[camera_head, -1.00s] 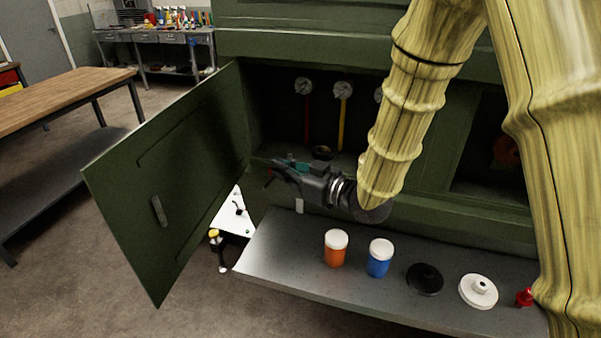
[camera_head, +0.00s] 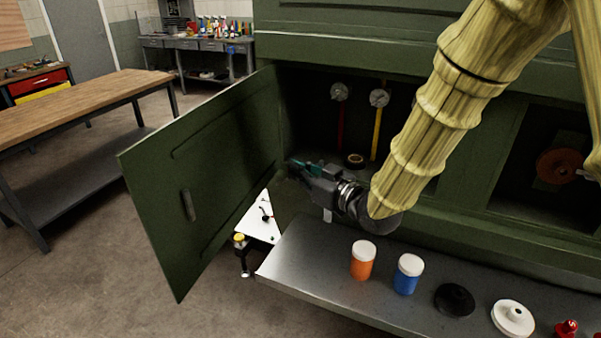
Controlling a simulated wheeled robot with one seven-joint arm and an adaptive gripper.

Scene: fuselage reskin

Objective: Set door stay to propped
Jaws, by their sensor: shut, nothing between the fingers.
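The green cabinet door (camera_head: 205,185) stands swung open to the left, with a grey handle (camera_head: 188,205) on its face. My gripper (camera_head: 293,169) is inside the opening beside the door's hinge edge, pointing left. It is shut, with nothing seen in it. I cannot make out the door stay; it may be in the dark or hidden around my gripper and the door edge. I cannot tell whether my gripper touches the door.
Below the opening, a grey shelf (camera_head: 310,262) holds an orange jar (camera_head: 362,262), a blue jar (camera_head: 407,276), a black disc (camera_head: 454,299) and a white disc (camera_head: 513,318). Gauges (camera_head: 379,98) hang inside. A wooden bench (camera_head: 80,105) stands left, with open floor between.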

